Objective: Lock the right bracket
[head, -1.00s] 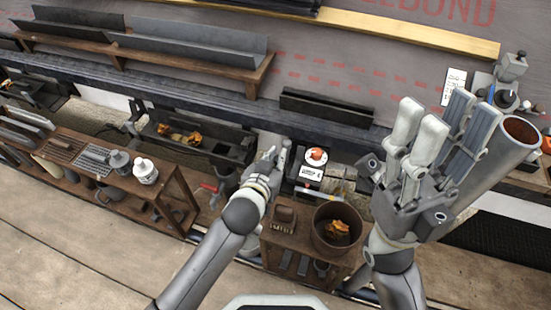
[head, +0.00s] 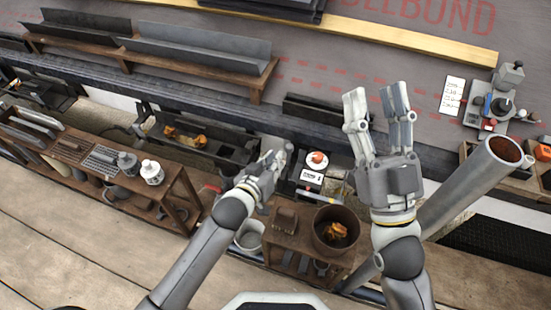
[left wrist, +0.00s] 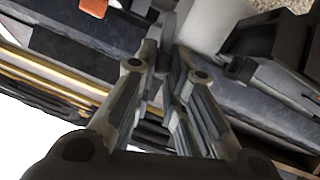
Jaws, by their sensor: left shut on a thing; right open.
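A dark gutter section (head: 200,142) with orange leaves hangs below the roof edge. A dark bracket (head: 248,150) is at its right end; whether it is locked is too small to tell. My left gripper (head: 276,160) is just right of that end, at the roof edge. In the left wrist view its fingers (left wrist: 163,62) close on a narrow grey part, mostly hidden, which may belong to the bracket. A dark angular part (left wrist: 275,48) is to the right there. My right gripper (head: 382,100) is open and empty, raised above the roof edge with fingers pointing up.
A round pot (head: 332,236) with leaves stands on a small wooden table (head: 290,258). A large grey pipe (head: 465,190) leans at right. A tool bench (head: 175,190) is at left.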

